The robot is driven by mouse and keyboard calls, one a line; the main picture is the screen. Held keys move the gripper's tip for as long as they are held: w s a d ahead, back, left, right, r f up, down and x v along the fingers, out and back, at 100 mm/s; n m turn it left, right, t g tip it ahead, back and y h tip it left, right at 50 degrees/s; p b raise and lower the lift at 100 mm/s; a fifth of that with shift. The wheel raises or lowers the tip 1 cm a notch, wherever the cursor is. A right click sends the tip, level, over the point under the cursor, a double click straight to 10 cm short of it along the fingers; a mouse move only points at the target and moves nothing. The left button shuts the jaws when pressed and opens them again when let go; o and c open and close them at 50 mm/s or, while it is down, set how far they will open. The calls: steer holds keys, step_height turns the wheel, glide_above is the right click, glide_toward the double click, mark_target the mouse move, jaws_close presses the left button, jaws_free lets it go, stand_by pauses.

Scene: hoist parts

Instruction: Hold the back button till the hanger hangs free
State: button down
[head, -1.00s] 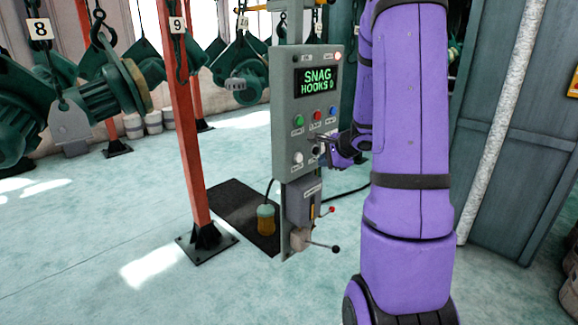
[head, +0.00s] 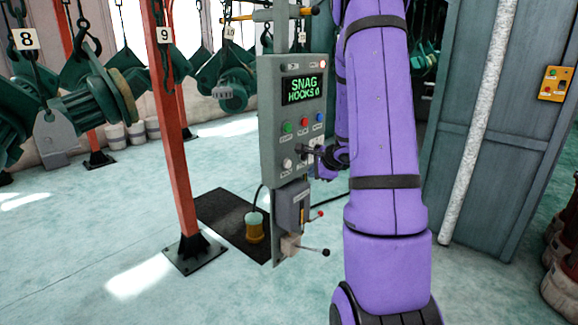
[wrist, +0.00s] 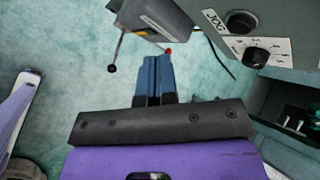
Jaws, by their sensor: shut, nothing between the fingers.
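The grey control panel (head: 268,110) stands upright on a post, its screen (head: 303,90) reading "SNAG HOOKS 0" in green. It has green (head: 288,127), red (head: 304,122) and blue (head: 319,117) buttons, with a white button (head: 287,163) below. Their labels are too small to read, so I cannot tell which is back. Green hangers (head: 228,62) hang behind.
A red post (head: 172,130) stands left of the panel. A lever (head: 318,251) and a yellow pendant (head: 254,228) are below it. Large green machinery (head: 90,105) hangs at left. A teal cabinet (head: 510,150) stands at right. Open floor lies at front left.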

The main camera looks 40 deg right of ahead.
steer(key=w, duration=0.6)
steer(key=shift+w+a, duration=0.15)
steer(key=shift+a, duration=0.05)
steer(key=shift+w, duration=0.1)
stand_by(1.9)
steer(key=shift+w, duration=0.3)
steer(key=shift+w+a, duration=0.1)
steer(key=shift+w, duration=0.35)
stand_by(2.2)
steer(key=shift+s, duration=1)
steer(key=shift+s+d, duration=0.15)
steer(key=shift+s, duration=1.05)
steer(key=shift+s+d, duration=0.1)
steer(key=shift+s, duration=1.05)
